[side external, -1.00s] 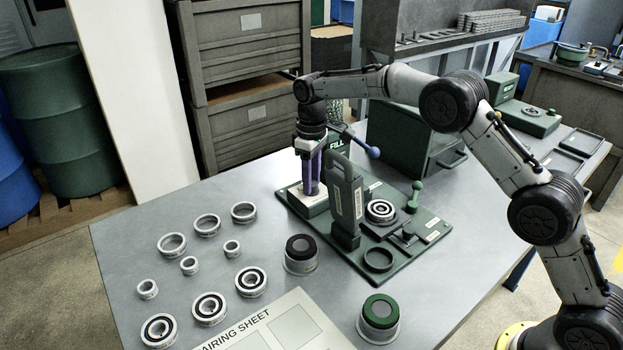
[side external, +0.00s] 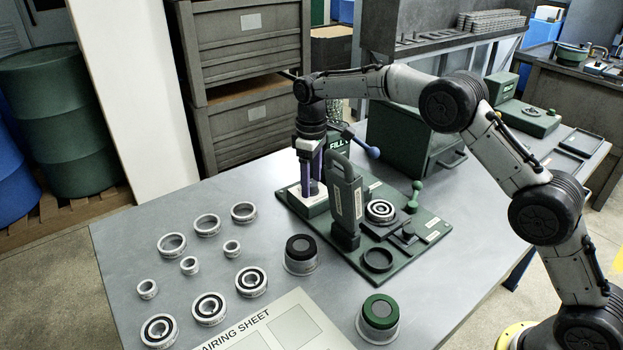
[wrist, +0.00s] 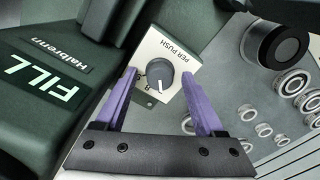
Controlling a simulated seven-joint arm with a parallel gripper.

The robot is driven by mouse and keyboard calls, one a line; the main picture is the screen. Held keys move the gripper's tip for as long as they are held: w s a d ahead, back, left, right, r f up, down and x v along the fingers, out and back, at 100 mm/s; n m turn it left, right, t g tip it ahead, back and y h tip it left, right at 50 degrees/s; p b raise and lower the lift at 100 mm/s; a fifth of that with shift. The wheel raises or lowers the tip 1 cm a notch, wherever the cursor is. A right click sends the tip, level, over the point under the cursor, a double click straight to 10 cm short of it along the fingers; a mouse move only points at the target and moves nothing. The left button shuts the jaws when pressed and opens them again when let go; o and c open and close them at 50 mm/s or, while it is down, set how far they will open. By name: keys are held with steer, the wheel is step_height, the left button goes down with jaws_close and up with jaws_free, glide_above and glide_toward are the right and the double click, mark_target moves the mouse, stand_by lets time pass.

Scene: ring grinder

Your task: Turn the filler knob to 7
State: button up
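The filler knob (wrist: 159,74) is a grey round knob on a pale plate (wrist: 178,50) marked "PER PUSH" in the wrist view. A white mark on the knob faces the lower edge of the picture, near a digit that looks like 8; the exact setting is too small to read. My gripper (wrist: 158,77) has its two purple fingers apart, one on each side of the knob, with visible gaps. In the side view my gripper (side external: 312,192) points straight down over the filler's pale plate (side external: 297,199), and its fingers hide the knob. The green filler (wrist: 45,85) carries the word "FILL".
A tall green handled part (side external: 344,205) stands close to my gripper on the green base plate (side external: 425,243). Several bearing rings (side external: 209,308) lie on the table at left. Two round cups, one black-topped (side external: 300,254) and one green-topped (side external: 379,318), stand in front.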

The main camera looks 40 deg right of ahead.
mark_target(312, 183)
steer(key=shift+r, duration=0.1)
step_height(312, 183, up, 14)
steer(key=shift+f, duration=0.2)
stand_by(0.4)
